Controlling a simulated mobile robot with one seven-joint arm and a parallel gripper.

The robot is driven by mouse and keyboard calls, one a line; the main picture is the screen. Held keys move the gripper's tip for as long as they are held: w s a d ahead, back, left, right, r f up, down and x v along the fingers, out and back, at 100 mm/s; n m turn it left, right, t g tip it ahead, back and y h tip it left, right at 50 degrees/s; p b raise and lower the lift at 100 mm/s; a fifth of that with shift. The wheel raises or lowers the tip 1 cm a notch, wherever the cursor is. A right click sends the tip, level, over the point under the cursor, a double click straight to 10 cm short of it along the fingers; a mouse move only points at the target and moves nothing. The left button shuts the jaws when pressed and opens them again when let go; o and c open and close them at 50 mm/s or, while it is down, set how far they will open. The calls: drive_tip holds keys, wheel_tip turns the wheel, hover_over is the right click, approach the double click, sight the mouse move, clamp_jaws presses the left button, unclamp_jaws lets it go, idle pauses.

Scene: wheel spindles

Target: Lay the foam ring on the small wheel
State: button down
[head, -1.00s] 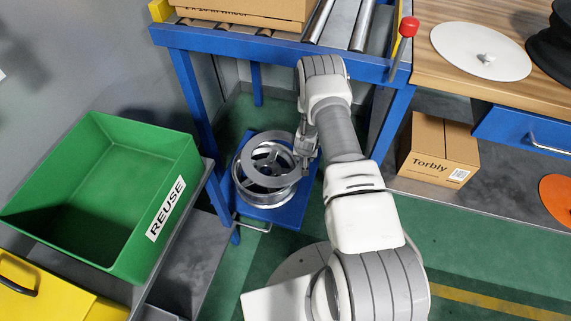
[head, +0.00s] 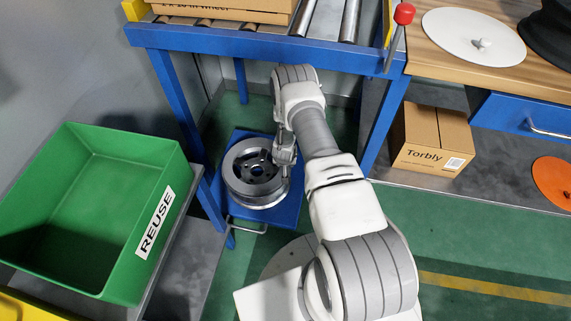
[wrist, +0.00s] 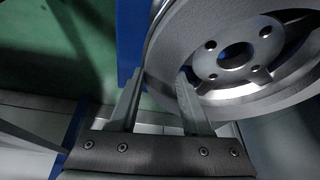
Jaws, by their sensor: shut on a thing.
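The foam ring (head: 236,164) is a flat grey ring. It lies level over the small wheel, roughly centred, and I cannot tell whether it rests fully on it. The small wheel (head: 262,203) is silver metal and stands on a low blue platform under the roller table; its spokes and hub show through the ring's opening. My gripper (head: 285,155) is at the right edge of the ring, shut on it. In the wrist view my fingers (wrist: 158,92) reach the ring's edge (wrist: 178,55), with the wheel's bolt holes and hub (wrist: 238,58) beyond.
The blue roller table (head: 260,57) with a cardboard box stands over the platform (head: 286,214), its leg (head: 174,97) close by. A green REUSE bin (head: 75,190) stands at left. A Torbly box (head: 430,139) sits right, below the wooden bench (head: 440,80). Green floor lies open at right.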

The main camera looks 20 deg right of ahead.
drive_tip(key=shift+c, duration=1.8)
unclamp_jaws()
drive_tip(key=shift+s+a, duration=0.1)
drive_tip(key=p+v, duration=0.5)
drive_tip(key=v, duration=0.7)
